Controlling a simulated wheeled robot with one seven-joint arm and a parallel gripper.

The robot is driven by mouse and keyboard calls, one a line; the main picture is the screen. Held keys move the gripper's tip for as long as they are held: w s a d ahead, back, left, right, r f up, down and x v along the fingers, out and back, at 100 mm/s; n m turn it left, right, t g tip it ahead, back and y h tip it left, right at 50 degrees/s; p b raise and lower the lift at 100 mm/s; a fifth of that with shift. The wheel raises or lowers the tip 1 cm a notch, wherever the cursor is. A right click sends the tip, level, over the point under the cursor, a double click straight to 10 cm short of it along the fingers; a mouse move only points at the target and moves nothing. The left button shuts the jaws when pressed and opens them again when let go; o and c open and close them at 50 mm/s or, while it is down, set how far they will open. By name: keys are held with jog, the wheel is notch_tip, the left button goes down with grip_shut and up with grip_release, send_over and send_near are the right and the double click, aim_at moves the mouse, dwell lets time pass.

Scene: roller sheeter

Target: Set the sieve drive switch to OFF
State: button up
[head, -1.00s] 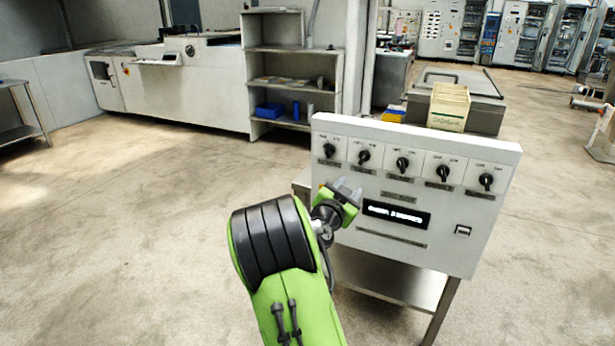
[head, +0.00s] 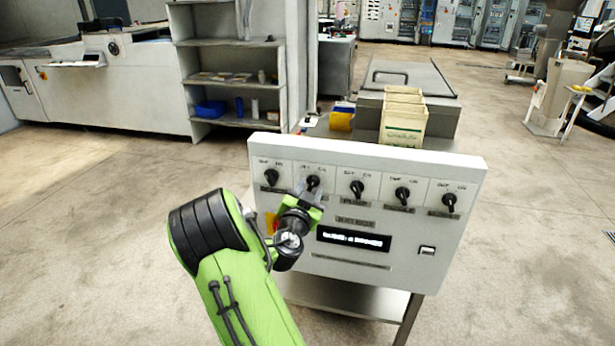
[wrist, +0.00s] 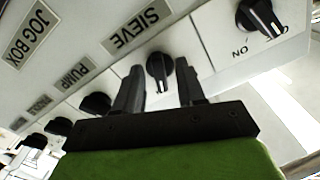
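The sieve drive switch (wrist: 160,72) is a black rotary knob above the SIEVE label (wrist: 137,27), which appears inverted in the wrist view. In the head view it is the second knob (head: 313,182) from the left on the white control panel (head: 385,275). My gripper (wrist: 160,67) is open, with one finger on each side of this knob and visible gaps to both. Whether the fingertips reach past its face is unclear. In the head view my gripper (head: 308,190) is just in front of the panel there. The knob's exact pointer setting is hard to read.
Similar knobs flank it: one (head: 271,177) to the left and several to the right, including the pump knob (wrist: 97,103). A lit display (head: 353,238) sits below. A cream box (head: 403,125) stands behind the panel. The floor in front is open.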

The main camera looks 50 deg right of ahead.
jog(key=shift+s+r, duration=0.1)
jog(key=shift+s, duration=0.05)
grip_shut()
dwell(0.4)
jog(key=n+b, duration=0.2)
jog(key=n, duration=0.2)
jog(key=shift+n, duration=2.4)
grip_release()
